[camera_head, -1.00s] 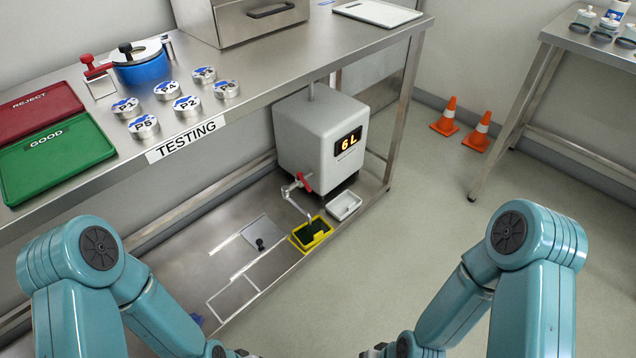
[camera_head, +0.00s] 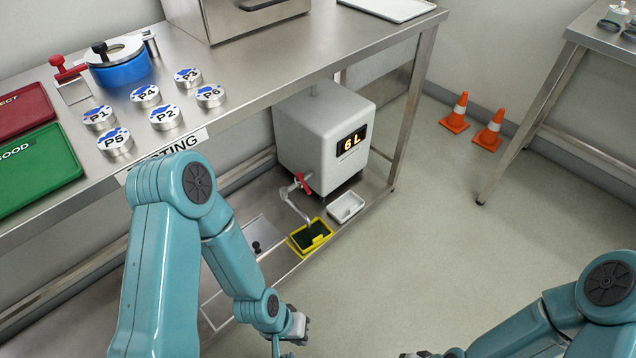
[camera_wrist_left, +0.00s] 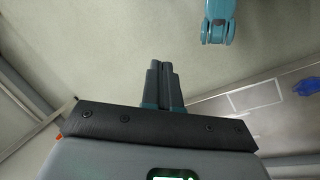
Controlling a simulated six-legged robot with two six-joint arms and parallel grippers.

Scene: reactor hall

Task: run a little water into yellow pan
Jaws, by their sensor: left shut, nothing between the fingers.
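The yellow pan (camera_head: 326,232) sits on the low steel shelf, with a dark inside. The spout (camera_head: 290,203) of a tap with a red handle (camera_head: 302,183) ends over it. The tap is on a grey water tank (camera_head: 312,135) whose display reads 6 L. My left gripper (camera_head: 291,336) is low in the head view, apart from and nearer than the pan. Its two fingers (camera_wrist_left: 163,80) are together and empty in the left wrist view. My right gripper (camera_head: 424,355) is at the bottom edge, mostly cut off, so its jaws cannot be judged.
A white tray (camera_head: 345,206) stands beside the pan. A steel table (camera_head: 232,115) overhangs the shelf and bears numbered discs, a blue pot (camera_head: 122,70) and a green tray (camera_head: 40,170). Two cones (camera_head: 457,113) stand at the right. The floor (camera_head: 420,230) is clear.

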